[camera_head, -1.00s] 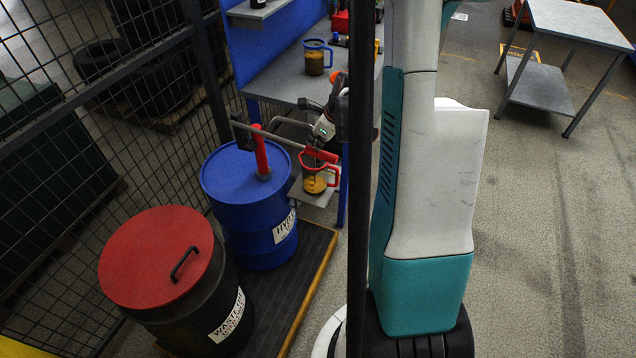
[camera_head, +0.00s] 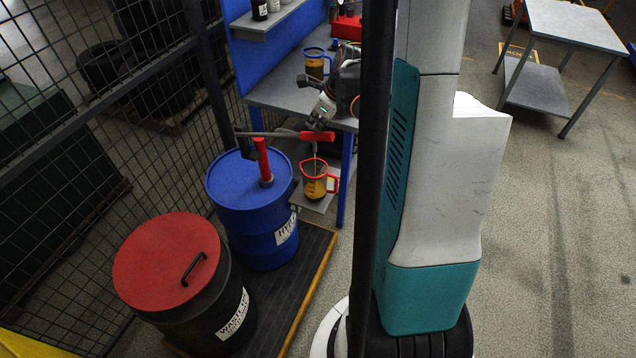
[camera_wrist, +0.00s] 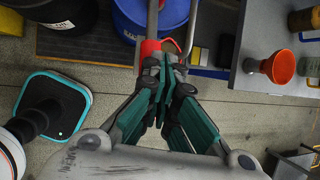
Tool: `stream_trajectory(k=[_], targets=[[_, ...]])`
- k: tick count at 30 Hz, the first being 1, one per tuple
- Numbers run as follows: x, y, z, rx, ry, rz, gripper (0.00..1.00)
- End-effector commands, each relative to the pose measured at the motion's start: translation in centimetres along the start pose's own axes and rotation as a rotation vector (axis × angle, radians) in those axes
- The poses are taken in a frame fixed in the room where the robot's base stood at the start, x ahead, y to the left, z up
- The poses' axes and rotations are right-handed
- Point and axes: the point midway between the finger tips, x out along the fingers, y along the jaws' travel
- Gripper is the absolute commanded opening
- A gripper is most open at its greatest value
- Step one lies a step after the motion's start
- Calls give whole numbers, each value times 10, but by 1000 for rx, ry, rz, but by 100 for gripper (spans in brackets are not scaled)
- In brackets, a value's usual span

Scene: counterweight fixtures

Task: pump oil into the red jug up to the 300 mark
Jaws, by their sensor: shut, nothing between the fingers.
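The red jug (camera_head: 315,187) has a clear body, a red rim and a red handle. It stands on a small grey shelf beside the blue drum (camera_head: 250,215), with amber oil inside; its marks are too small to read. The red hand pump (camera_head: 263,160) stands on the drum, its lever about level and ending in a red grip (camera_head: 318,136). My gripper (camera_head: 316,122) is shut and empty at the red grip. In the wrist view its fingertips (camera_wrist: 153,62) are close to the red grip (camera_wrist: 151,47); whether they touch is unclear.
A blue-rimmed jug (camera_head: 314,65) stands on the grey bench (camera_head: 275,95). A black waste drum with a red lid (camera_head: 165,255) stands in front of the blue drum. A mesh fence is at left. An orange funnel (camera_wrist: 279,67) shows at right in the wrist view.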

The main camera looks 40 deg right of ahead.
Motion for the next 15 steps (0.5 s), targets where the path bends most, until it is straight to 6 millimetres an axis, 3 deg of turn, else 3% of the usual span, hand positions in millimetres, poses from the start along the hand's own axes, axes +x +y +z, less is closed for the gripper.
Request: stream_trajectory(k=[8,15], targets=[[4,1,-2,0,0,0,0],[30,6,-15,0,0,0,0]])
